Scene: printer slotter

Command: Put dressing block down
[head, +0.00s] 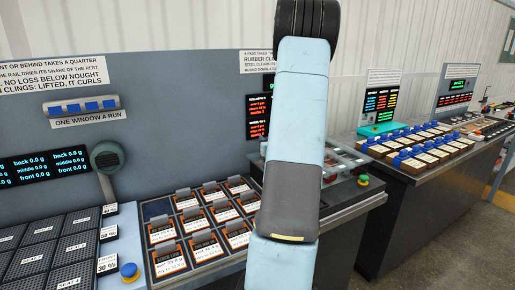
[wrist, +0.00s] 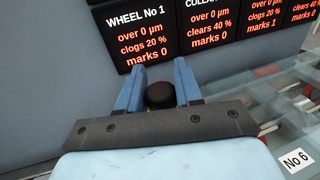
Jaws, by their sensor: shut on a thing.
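My gripper (wrist: 160,72) shows in the wrist view with its two blue fingers on either side of a dark round-topped thing, the dressing block (wrist: 160,95) as far as I can tell. The gripper is shut on it. Only its dark top shows; its lower part and what lies under it are hidden. The fingers point toward a grey-blue panel with red-lettered displays (wrist: 208,30). In the head view my arm crosses the middle of the picture and hides the gripper and the block.
A bench holds a tray of orange-framed cards (head: 205,235), with a blue button (head: 129,271) to its left. A glass-topped section (head: 340,160) lies right of my arm; a green button (head: 363,180) is near its edge. Another bench (head: 430,200) stands farther right.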

